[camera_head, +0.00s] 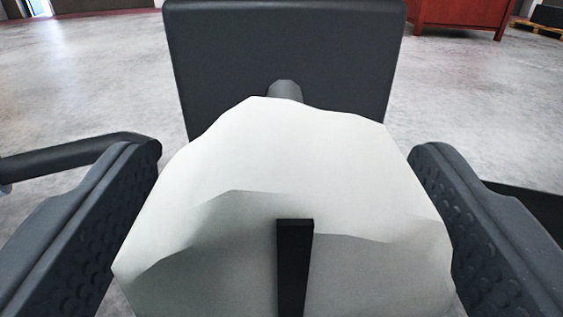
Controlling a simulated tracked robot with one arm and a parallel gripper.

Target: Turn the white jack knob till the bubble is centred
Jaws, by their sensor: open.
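A large white knob (290,150) with a faceted, uneven outline fills the middle of the view. A black bar-like mark (294,265) runs down its near face, slightly right of the middle. A short grey shaft (285,90) joins the knob to a dark grey block or plate (285,45) behind it. My gripper (287,165) is open, with one dark, studded finger on each side of the knob. The knob stands between the fingers; I cannot tell whether either touches it. No bubble or level is in view.
A dark bar (75,157) reaches in from the left beside the left finger. A dark flat shape (530,205) lies behind the right finger. A red cabinet (460,15) and a pallet (540,27) stand far back on the grey concrete floor (80,70), which is mostly clear.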

